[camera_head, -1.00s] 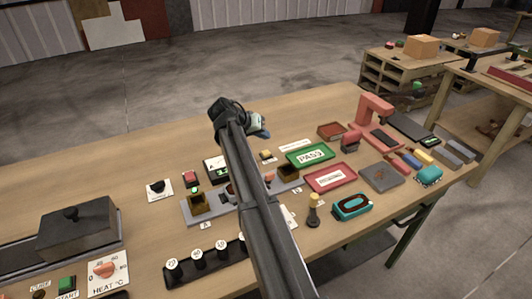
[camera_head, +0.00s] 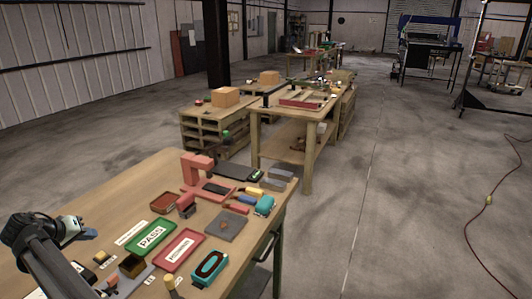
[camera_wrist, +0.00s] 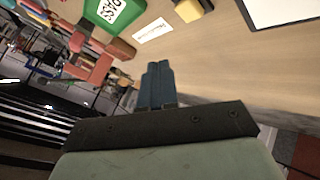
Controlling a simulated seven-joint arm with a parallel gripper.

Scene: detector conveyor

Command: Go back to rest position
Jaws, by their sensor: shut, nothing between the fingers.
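My gripper (camera_head: 78,230) is at the lower left of the head view, held above the workbench (camera_head: 150,185). Its blue-grey fingers are together with nothing between them in the wrist view (camera_wrist: 157,80). They are apart from the things on the bench. The rest of my arm reaches in from the lower left corner.
A green PASS tray (camera_head: 138,243), a red-rimmed tray (camera_head: 168,263), a red press-like device (camera_head: 197,172) and a teal-black item (camera_head: 210,268) crowd the bench. Another table (camera_head: 290,128) and a pallet stack (camera_head: 205,132) stand beyond. Open floor (camera_head: 400,200) lies right.

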